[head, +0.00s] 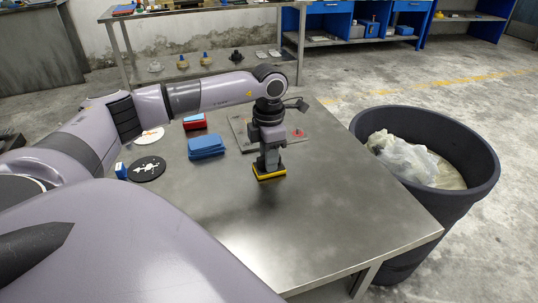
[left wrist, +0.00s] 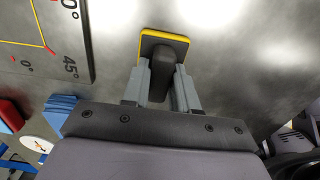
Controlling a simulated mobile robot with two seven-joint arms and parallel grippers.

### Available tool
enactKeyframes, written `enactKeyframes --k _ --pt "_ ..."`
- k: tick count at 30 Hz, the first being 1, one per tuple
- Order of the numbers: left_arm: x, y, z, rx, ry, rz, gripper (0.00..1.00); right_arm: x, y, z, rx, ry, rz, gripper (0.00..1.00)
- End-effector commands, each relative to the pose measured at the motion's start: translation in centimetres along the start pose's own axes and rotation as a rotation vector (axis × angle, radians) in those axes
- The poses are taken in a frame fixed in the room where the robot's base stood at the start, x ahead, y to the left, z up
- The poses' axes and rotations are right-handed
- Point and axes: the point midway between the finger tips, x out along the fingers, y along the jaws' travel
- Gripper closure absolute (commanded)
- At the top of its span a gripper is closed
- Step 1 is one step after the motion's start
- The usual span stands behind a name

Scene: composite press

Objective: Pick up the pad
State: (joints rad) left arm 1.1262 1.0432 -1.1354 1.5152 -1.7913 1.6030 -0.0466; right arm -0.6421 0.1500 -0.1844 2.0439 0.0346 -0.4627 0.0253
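The pad (head: 269,172) is a dark block with a yellow edge and a dark upright grip. It is at the middle of the metal table, and I cannot tell whether it touches the top. My left gripper (head: 269,160) points straight down over it. In the left wrist view the pad (left wrist: 165,39) lies just beyond the fingertips. My left gripper (left wrist: 162,72) has one grey finger on each side of the dark grip, apparently pressed against it. My right gripper is in neither view.
The metal table (head: 330,215) is clear in front and to the right. Blue blocks (head: 206,146), a red block (head: 194,121), a black disc (head: 147,168) and a marked plate (head: 312,133) lie around the arm. A large bin (head: 470,190) stands beside the right edge.

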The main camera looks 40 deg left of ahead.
Motion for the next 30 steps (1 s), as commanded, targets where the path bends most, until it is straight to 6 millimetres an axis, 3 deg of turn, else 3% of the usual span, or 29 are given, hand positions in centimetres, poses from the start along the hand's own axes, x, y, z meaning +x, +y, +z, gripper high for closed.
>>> enactKeyframes --k 10,16,20,30 --pt "-0.3 0.0 0.1 0.000 -0.002 0.000 1.00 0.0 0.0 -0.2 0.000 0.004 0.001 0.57" --pt "-2.1 0.0 0.1 0.001 -0.004 0.001 1.00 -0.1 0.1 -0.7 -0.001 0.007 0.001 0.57" --pt "-4.6 0.0 0.1 0.001 -0.006 0.001 1.00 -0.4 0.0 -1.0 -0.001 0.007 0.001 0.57" --pt "-13.8 0.0 0.1 0.001 -0.006 0.001 1.00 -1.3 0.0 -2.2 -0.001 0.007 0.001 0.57"
